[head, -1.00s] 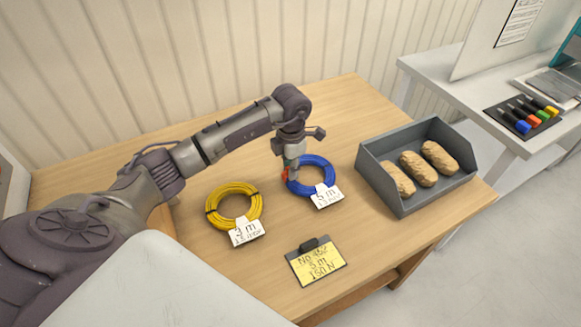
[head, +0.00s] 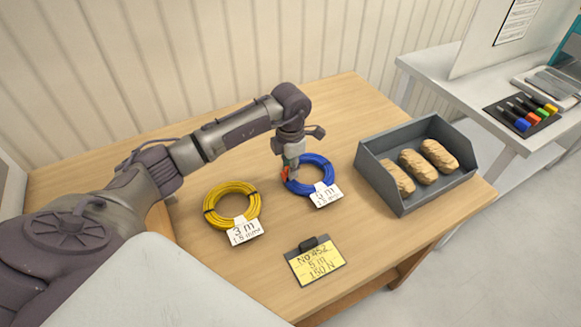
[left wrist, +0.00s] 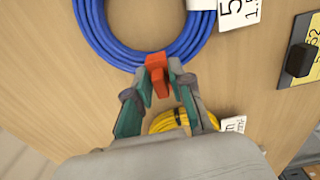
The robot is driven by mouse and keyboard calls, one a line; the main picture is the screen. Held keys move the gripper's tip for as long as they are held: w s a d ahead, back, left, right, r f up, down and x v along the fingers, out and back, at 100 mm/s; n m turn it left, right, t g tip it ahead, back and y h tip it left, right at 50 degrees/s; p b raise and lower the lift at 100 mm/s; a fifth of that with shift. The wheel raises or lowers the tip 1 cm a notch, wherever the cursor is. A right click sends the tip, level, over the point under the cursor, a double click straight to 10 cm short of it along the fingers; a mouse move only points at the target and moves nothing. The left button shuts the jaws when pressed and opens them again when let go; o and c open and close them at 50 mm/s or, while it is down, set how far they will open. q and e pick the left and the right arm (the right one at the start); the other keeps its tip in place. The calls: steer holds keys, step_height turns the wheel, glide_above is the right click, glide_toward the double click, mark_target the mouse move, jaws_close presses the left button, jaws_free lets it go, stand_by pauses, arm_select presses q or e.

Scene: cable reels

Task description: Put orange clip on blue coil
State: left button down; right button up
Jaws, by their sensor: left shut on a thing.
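The blue coil (head: 322,180) lies flat on the table with a white tag on its right side, and it fills the top of the left wrist view (left wrist: 100,38). My left gripper (head: 289,163) points down at the coil's left edge. It is shut on the orange clip (left wrist: 157,72), which also shows as a small orange patch in the head view (head: 285,174). In the left wrist view the clip sits between the green finger pads and overlaps the coil's edge. I cannot tell how far the clip is around the cable. My right gripper is out of view.
A yellow coil (head: 208,223) with a white tag lies to the left on the table (head: 360,250). A yellow note card (head: 317,264) in a dark clip lies in front. A grey bin (head: 405,205) with brown lumpy pieces stands right. A side bench (head: 435,65) holds coloured markers.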

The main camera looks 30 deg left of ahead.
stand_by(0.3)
arm_select(q)
steer(key=shift+f+b, duration=0.55)
steer(key=shift+f, duration=0.05)
stand_by(0.5)
steer(key=shift+f+b, duration=0.4)
steer(key=shift+f, duration=0.05)
steer(key=shift+s+f, duration=0.2)
steer(key=c, duration=1)
jaws_free()
steer(key=shift+d+f, duration=0.1)
steer(key=shift+o, duration=0.3)
steer(key=shift+w, duration=0.1)
steer(key=shift+o, duration=0.4)
